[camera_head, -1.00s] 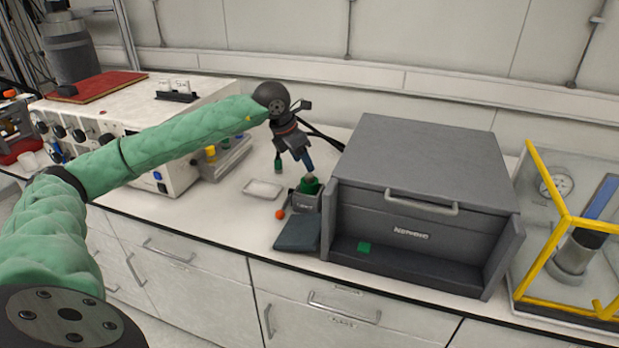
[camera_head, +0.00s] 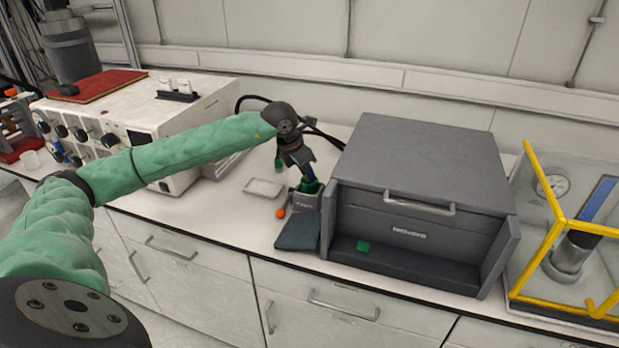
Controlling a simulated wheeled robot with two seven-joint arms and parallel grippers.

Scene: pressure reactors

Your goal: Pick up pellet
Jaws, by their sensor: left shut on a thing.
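My left gripper (camera_head: 309,182) points down at a small green piece (camera_head: 310,187) in a small grey holder (camera_head: 306,201), left of the large grey box. The gripper is shut on this piece, though the fingertips are small and partly merge with it. The piece still sits at the holder's top. I cannot tell which of these is the pellet. My right gripper is out of view.
The grey box (camera_head: 428,160) stands close right of the holder. A dark flat pad (camera_head: 298,233) lies in front, a white tray (camera_head: 263,188) to the left. A yellow-framed enclosure (camera_head: 545,220) stands far right and a white instrument (camera_head: 130,115) at left.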

